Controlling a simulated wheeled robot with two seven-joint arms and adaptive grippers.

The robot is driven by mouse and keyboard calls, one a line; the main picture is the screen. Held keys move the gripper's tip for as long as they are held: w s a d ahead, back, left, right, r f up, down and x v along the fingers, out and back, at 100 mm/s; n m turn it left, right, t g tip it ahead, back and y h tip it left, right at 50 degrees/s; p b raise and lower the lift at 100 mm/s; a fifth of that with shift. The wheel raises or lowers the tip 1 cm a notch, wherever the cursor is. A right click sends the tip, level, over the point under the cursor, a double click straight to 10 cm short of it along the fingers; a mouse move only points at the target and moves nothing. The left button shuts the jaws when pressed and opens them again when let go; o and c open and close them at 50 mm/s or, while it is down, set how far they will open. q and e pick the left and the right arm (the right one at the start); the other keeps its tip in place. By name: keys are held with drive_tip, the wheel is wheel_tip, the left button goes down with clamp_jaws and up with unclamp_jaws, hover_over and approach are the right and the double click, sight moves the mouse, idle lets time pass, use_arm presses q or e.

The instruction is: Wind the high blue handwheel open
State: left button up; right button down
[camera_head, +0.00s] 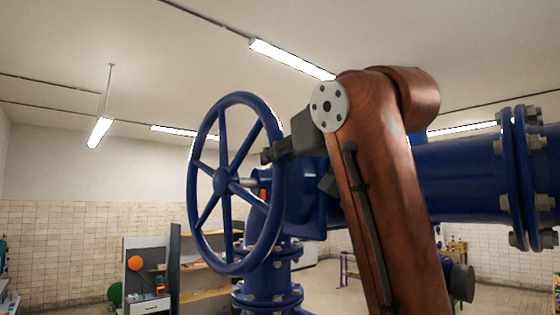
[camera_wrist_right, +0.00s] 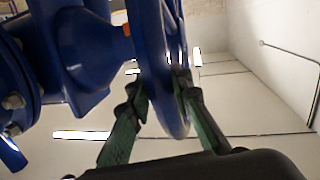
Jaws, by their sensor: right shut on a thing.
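The high blue handwheel (camera_head: 221,181) stands upright in the left middle of the head view, with several spokes, a hub and a round rim. Its rim (camera_wrist_right: 172,118) also runs down the middle of the right wrist view. My right gripper (camera_head: 268,155) is at the right side of the rim, in its upper half. In the right wrist view its two fingers (camera_wrist_right: 160,95) lie on either side of the rim, shut on it. Part of the rim is hidden behind the fingers. My left gripper is not in view.
A thick blue pipe (camera_head: 455,180) with a bolted flange (camera_head: 518,178) runs to the right behind my right arm. A blue valve body (camera_head: 305,195) stands behind the wheel. Shelves (camera_head: 205,265) stand low behind it. The space left of the wheel is clear.

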drive_tip(key=c, duration=1.7)
unclamp_jaws()
drive_tip(key=shift+s, duration=0.1)
drive_tip(key=v, duration=1.2)
drive_tip(key=shift+c, duration=0.2)
